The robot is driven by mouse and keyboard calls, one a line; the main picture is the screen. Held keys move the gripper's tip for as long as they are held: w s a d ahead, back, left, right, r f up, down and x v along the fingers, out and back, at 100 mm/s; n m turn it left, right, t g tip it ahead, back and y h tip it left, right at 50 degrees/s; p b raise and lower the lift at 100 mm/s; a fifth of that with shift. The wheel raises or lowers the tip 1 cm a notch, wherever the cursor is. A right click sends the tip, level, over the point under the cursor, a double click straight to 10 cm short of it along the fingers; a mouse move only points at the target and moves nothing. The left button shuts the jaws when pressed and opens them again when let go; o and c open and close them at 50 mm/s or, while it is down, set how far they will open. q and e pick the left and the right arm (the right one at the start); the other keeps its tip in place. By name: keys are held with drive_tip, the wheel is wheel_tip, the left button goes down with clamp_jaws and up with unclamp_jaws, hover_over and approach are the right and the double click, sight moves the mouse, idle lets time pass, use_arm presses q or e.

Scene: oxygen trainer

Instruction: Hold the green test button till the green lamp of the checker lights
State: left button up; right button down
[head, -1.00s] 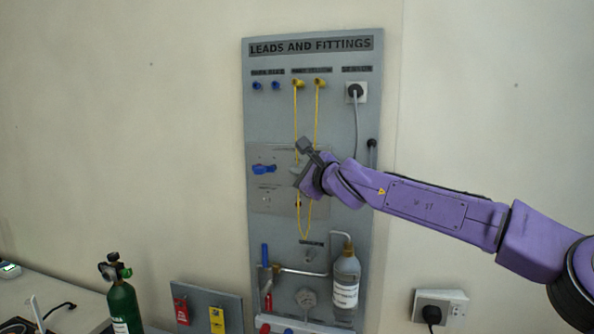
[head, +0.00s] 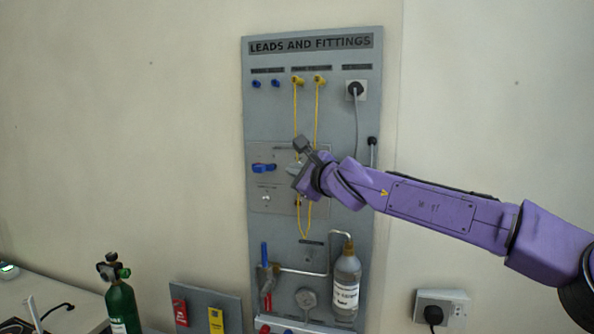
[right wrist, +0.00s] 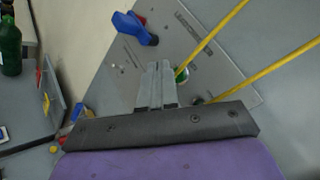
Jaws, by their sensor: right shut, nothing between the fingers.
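The checker is a grey plate (head: 262,150) midway up the tall board, with a blue lever-like part (head: 263,168) on its left. The plate also shows in the right wrist view (right wrist: 207,55). There a small green round part with a pale rim (right wrist: 181,75), which looks like the test button, sits just right of my fingertips and is partly hidden by them. My right gripper (right wrist: 157,68) is shut and empty, its tips at the plate; I cannot tell if they touch the green part. It hides part of the plate in the head view (head: 296,171). I cannot make out a lit green lamp. My left gripper is not in view.
Two yellow leads (head: 296,120) hang in a loop close to my right gripper. A bottle (head: 346,282) and a gauge (head: 307,298) are lower on the board. A green cylinder (head: 122,305) stands at the lower left. A wall socket (head: 441,306) is at the lower right.

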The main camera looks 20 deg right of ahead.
drive_tip(key=s, duration=0.1)
drive_tip(key=s+a+b, duration=0.2)
drive_tip(key=shift+s+a, duration=0.25)
drive_tip(key=shift+s, duration=0.15)
